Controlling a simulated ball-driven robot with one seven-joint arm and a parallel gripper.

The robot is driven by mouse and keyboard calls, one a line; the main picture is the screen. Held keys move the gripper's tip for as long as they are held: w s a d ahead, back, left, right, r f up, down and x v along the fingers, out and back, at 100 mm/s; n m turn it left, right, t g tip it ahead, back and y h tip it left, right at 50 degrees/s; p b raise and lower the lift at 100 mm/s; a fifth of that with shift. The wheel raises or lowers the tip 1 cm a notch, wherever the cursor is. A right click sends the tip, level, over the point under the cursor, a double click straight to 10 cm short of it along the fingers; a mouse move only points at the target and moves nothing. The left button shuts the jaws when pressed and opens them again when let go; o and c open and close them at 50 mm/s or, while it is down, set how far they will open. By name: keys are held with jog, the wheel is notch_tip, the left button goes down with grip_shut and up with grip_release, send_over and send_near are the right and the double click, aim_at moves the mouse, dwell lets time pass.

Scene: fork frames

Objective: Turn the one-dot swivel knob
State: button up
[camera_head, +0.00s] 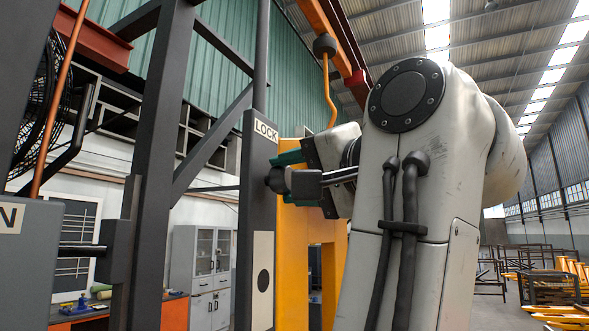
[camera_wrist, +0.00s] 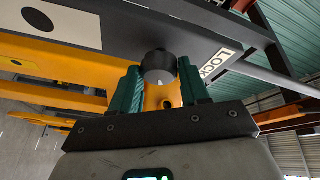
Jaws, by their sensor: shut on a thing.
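The one-dot swivel knob is a dark, round-ended cylinder on the grey post marked LOCK. It shows in the wrist view (camera_wrist: 158,66) between my two teal fingers, and at the post's edge in the head view (camera_head: 275,180). A pale plate with one black dot (camera_head: 263,281) is on the post below it; the plate also shows in the wrist view (camera_wrist: 40,20). My gripper (camera_wrist: 161,80) is shut on the knob, one finger on each side.
The grey post (camera_head: 255,215) stands against a yellow frame (camera_head: 293,260). A LOCK label (camera_head: 265,131) is near the post's top. Another grey box (camera_head: 25,270) with a lettered label is at left. Dark steel columns (camera_head: 160,110) stand between.

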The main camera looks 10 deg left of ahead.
jog(key=m, duration=0.2)
jog(key=m+g+h, duration=0.1)
jog(key=m, duration=0.2)
jog(key=shift+w+d+r+h, duration=0.1)
jog(key=shift+r+h, duration=0.05)
jog(key=shift+h, duration=0.15)
dwell(0.4)
jog(key=o, duration=1.1)
jog(key=shift+c, duration=0.2)
jog(key=b+v, duration=0.8)
jog(key=v, duration=0.2)
jog(key=shift+d+r, duration=0.15)
jog(key=shift+d, duration=0.2)
